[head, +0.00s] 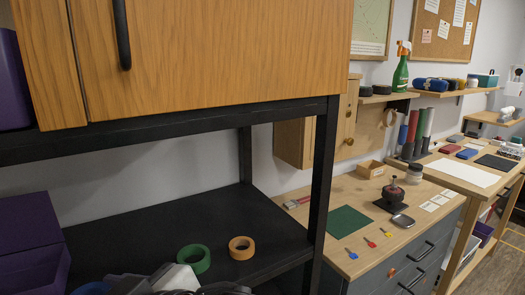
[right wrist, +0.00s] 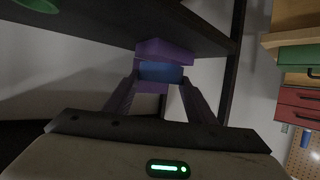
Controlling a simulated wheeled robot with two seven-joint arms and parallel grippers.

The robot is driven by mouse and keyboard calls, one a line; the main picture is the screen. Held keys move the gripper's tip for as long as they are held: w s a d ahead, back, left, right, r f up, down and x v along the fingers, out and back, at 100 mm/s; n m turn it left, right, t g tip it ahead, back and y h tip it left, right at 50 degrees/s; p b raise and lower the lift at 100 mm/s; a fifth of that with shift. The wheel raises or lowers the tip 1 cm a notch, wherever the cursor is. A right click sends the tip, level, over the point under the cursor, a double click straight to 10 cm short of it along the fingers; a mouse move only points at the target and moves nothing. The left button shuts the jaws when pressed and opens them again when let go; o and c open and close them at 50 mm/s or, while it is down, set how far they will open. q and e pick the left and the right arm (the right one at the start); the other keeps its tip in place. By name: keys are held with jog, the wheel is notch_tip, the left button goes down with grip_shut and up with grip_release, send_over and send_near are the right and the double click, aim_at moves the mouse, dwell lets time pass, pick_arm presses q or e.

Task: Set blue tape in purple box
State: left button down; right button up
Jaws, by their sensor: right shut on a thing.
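My right gripper (right wrist: 161,80) is shut on a blue thing (right wrist: 162,71), probably the blue tape; only a flat blue face shows between the fingertips. Purple surfaces (right wrist: 165,50) show just above and below it in the right wrist view; I cannot tell whether they touch it. In the head view a purple box (head: 30,235) stands on the black shelf (head: 235,215) at the left, partly cut off by the frame. Its inside is mostly hidden. My left gripper is not in view.
A green tape roll (head: 194,259) and an orange tape roll (head: 242,247) lie on the shelf. A wooden cabinet (head: 210,55) hangs over it, and a black post (head: 322,190) stands at its right. Another purple thing (head: 12,80) is at the upper left. The rear shelf is clear.

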jog(key=shift+s+d, duration=0.15)
jog(key=shift+s, duration=0.15)
jog(key=w+d+r+m+t+h, duration=0.1)
jog(key=w+d+m+t+h, duration=0.2)
jog(key=d, duration=0.7)
jog(key=w+d+m+t+h, duration=0.25)
jog(key=w+d, duration=0.25)
jog(key=d, duration=0.4)
jog(key=w+d+r+m+t+h, duration=0.15)
jog(key=w+d+m, duration=0.25)
jog(key=d, duration=0.6)
jog(key=d+m+h, duration=0.3)
jog(key=d+h, duration=0.2)
jog(key=d, duration=0.8)
jog(key=shift+s+d+f+t, duration=0.2)
jog(key=shift+s+f+t, duration=0.1)
jog(key=shift+t, duration=0.1)
